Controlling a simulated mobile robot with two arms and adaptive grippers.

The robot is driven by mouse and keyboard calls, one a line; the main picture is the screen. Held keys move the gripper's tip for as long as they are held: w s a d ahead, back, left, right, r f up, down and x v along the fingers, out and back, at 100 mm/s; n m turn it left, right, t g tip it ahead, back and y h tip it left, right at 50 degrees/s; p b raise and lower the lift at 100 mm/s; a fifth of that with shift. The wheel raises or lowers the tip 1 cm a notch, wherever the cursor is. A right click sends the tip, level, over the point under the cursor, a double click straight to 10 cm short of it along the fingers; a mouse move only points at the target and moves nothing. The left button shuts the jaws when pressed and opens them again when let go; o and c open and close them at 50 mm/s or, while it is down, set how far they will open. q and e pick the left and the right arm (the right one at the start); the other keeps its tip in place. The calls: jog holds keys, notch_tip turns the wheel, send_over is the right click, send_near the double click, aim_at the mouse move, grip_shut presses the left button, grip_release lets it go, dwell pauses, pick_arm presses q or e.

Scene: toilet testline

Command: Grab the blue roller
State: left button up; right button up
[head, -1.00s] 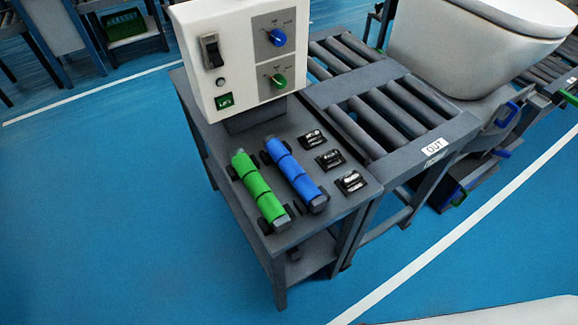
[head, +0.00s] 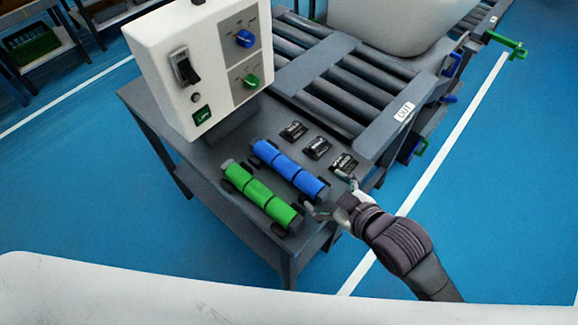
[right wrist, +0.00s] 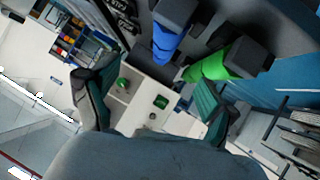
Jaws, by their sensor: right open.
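The blue roller (head: 288,170) lies on the grey table beside the green roller (head: 260,197), each resting in dark end holders. My right gripper (head: 322,194) is open and empty, close to the near end of the blue roller. In the right wrist view the blue roller (right wrist: 165,42) shows end-on above and ahead of the open fingers (right wrist: 155,95), with the green roller (right wrist: 212,64) to its right. I cannot tell if a finger touches anything. My left gripper is not in view.
A white control box (head: 200,65) with knobs and a switch stands behind the rollers. Several small black parts (head: 317,148) lie to the right of the blue roller. A roller conveyor (head: 350,80) marked OUT adjoins the table. A white surface fills the bottom of the head view.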

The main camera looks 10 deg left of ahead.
aim_at(292, 171)
jog(key=shift+n, duration=0.3)
jog(key=x, duration=0.5)
jog(key=a+r+x, duration=0.1)
jog(key=x, duration=0.2)
jog(key=shift+a+f, duration=0.1)
jog(key=shift+w+a+f, duration=0.25)
jog(key=shift+w+a, duration=0.05)
jog(key=shift+w, duration=0.05)
jog(key=p+x, duration=0.1)
jog(key=x, duration=0.4)
jog(key=shift+s+a+f, duration=0.15)
jog(key=shift+s, duration=0.05)
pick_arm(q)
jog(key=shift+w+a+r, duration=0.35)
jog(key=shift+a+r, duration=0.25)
pick_arm(e)
jog(key=shift+c, duration=0.2)
jog(key=shift+c, duration=1.3)
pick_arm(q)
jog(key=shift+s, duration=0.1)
pick_arm(e)
grip_shut()
